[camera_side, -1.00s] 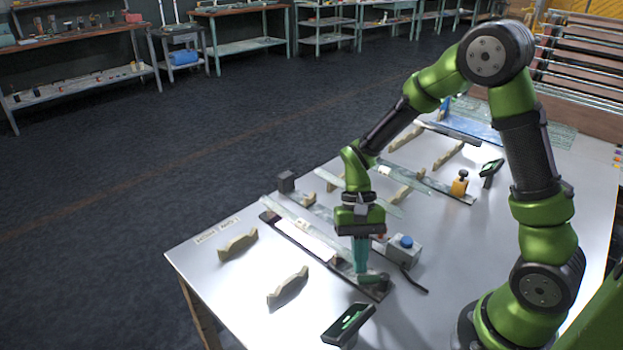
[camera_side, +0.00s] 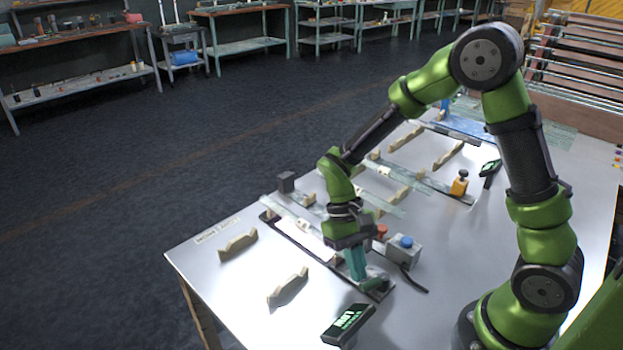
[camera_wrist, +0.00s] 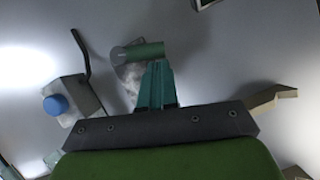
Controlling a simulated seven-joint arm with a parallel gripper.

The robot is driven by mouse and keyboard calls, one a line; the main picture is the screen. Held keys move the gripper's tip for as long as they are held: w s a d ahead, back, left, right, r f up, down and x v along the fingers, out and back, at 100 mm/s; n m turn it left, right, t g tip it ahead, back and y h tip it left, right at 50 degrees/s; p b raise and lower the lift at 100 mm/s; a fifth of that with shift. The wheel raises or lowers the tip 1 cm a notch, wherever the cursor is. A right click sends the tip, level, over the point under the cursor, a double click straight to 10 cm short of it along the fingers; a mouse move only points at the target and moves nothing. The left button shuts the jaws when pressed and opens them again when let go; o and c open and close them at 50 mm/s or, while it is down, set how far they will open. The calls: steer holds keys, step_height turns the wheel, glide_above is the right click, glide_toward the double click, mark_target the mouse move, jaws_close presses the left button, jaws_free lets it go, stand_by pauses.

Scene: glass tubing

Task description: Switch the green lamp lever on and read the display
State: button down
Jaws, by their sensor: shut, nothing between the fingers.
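The green lever (camera_side: 375,283) sits at the near end of a dark rail-like fixture (camera_side: 288,236) on the bench. In the wrist view, the lever (camera_wrist: 146,50) is a green cylinder just beyond my fingertips. My gripper (camera_side: 360,277) is shut and empty, tilted, with its teal fingertips beside the lever. The closed fingertips also show in the wrist view (camera_wrist: 157,66); they look very near or touching the lever, but I cannot tell which. The near display (camera_side: 348,322) is lit with green characters, too small and slanted to read surely.
A grey box with a blue button (camera_side: 405,243) and a red button (camera_side: 381,231) stand right of my gripper. Cream supports (camera_side: 288,287) lie left. Glass tubes cross the bench behind. A yellow knob (camera_side: 460,183) and second display (camera_side: 490,168) are farther back.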

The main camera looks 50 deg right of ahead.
steer(key=v, duration=1)
steer(key=shift+d, duration=0.15)
step_height(320, 180, up, 12)
steer(key=t, duration=1.2)
glide_above(384, 274)
steer(key=shift+f+m, duration=0.2)
steer(key=shift+m, duration=0.1)
steer(key=c, duration=1.8)
jaws_free()
steer(key=shift+c, duration=0.2)
